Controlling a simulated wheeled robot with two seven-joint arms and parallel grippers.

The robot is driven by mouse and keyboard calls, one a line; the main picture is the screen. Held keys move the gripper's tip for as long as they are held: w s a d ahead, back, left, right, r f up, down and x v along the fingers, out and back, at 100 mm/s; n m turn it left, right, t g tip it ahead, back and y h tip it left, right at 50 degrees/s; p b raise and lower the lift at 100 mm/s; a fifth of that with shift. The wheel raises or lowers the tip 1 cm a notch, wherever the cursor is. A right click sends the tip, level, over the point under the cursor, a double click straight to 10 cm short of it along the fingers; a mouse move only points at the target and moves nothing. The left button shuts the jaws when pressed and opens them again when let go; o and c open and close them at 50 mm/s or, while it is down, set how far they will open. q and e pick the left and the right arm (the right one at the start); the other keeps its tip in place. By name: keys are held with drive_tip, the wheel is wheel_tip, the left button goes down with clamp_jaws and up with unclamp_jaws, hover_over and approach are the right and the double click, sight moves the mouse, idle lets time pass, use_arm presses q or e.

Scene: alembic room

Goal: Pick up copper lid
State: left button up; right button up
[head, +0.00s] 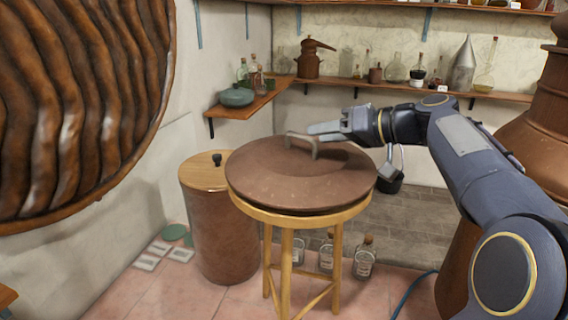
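The copper lid (262,178) is a wide, shallow brown disc with a raised bar handle (302,140) on top. It lies flat on a round wooden stool (338,215). My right gripper (314,131) comes in from the right, with its fingers pointing left at the far end of the handle. The fingertips overlap the handle in the picture. I cannot tell whether they touch it or close around it. My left gripper is not in view.
A copper drum with a wooden top (206,173) stands left of the stool. Glass bottles (364,258) stand on the floor behind the stool legs. Shelves (480,97) with bottles and vessels line the walls. A large copper vessel (535,130) stands at right.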

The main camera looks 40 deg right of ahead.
sight(300, 136)
drive_tip(key=shift+p+x, duration=0.3)
drive_tip(key=shift+x, duration=0.5)
drive_tip(key=p+x, duration=0.1)
drive_tip(key=x, duration=0.4)
drive_tip(key=shift+d+f+p, duration=0.1)
drive_tip(key=shift+p, duration=0.2)
clamp_jaws()
idle(0.4)
